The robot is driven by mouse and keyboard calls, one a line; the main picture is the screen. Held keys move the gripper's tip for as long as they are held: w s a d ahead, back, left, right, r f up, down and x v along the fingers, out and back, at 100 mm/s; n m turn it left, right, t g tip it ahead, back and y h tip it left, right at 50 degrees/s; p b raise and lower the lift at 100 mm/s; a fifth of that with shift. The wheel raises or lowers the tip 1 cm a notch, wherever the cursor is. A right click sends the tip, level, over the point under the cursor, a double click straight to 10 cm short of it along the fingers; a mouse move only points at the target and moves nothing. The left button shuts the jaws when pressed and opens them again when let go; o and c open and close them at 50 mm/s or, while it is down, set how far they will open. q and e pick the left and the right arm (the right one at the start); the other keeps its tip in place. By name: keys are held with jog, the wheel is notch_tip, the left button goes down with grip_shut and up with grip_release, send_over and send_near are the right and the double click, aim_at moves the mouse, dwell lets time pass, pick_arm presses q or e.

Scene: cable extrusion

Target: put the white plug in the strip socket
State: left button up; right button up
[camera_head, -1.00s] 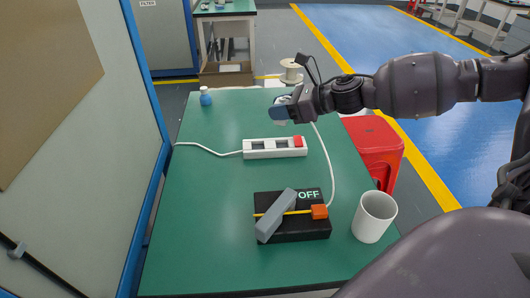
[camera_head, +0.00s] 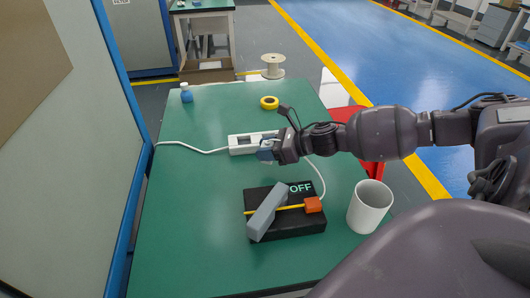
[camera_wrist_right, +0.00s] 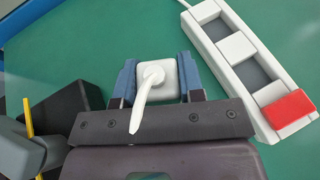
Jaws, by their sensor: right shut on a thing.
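The white plug (camera_wrist_right: 158,80) sits between the blue fingertips of my right gripper (camera_wrist_right: 158,82) in the right wrist view, with its white cord running back from it. The gripper is shut on it. In the head view my right gripper (camera_head: 267,151) is over the near side of the white strip socket (camera_head: 238,143) and hides the plug and the strip's right part. In the right wrist view the strip socket (camera_wrist_right: 238,47) lies to the right of the plug, apart from it, with grey recesses and a red switch (camera_wrist_right: 287,107) at its near end. My left gripper is not in view.
A black box (camera_head: 290,229) marked OFF, with a grey lever (camera_head: 267,212) and orange block (camera_head: 313,205), stands nearer on the green table (camera_head: 190,220). A white mug (camera_head: 370,208) is at right. Yellow tape (camera_head: 269,103) and a blue bottle (camera_head: 186,94) lie farther back.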

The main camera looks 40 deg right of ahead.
jog(key=shift+f+b, duration=0.35)
jog(key=shift+f, duration=1.55)
jog(key=shift+f, duration=0.15)
jog(key=o, duration=0.9)
jog(key=shift+o, duration=0.2)
